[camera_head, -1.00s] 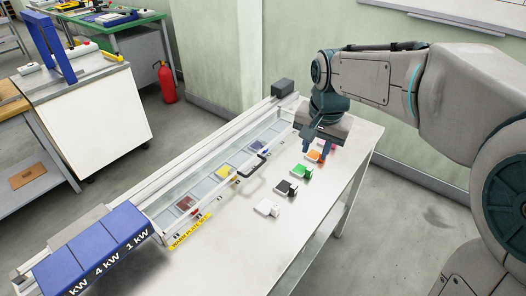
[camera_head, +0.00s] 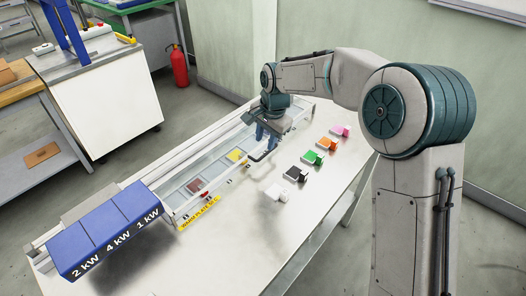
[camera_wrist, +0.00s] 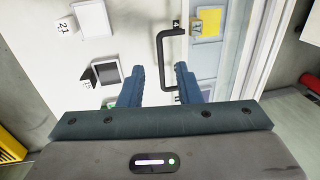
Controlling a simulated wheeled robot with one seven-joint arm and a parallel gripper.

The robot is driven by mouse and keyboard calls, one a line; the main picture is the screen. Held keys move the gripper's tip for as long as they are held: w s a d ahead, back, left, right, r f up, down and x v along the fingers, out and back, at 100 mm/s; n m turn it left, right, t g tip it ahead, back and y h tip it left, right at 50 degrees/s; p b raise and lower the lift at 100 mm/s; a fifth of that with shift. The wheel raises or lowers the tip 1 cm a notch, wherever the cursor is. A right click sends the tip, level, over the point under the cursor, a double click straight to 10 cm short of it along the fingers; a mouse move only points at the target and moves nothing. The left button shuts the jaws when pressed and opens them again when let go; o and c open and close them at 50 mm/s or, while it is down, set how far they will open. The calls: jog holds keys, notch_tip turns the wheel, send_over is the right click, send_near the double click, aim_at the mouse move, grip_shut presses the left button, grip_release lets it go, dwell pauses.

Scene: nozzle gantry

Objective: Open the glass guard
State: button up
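The glass guard (camera_head: 212,190) is a long clear panel in a light frame over the trough of coloured plates. It looks down over them, though the glass is hard to make out. In the wrist view, my gripper (camera_wrist: 158,75) is open, and the handle (camera_wrist: 160,48) shows ahead, with one end between the fingers, nearer the right one. I cannot tell whether they touch.
A row of white (camera_head: 279,192), black (camera_head: 294,173), green (camera_head: 313,157), orange (camera_head: 326,144) and pink (camera_head: 340,131) pieces stands on the table right of the guard. Blue boxes (camera_head: 108,232) stand at the near left end. The table front (camera_head: 245,245) is clear.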

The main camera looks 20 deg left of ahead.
jog(key=f, duration=0.4)
jog(key=a+f, duration=0.1)
jog(key=f, duration=0.1)
jog(key=shift+w+a+f+p, duration=0.1)
jog(key=shift+w+f+p, duration=0.15)
jog(key=shift+f+p, duration=0.1)
grip_shut()
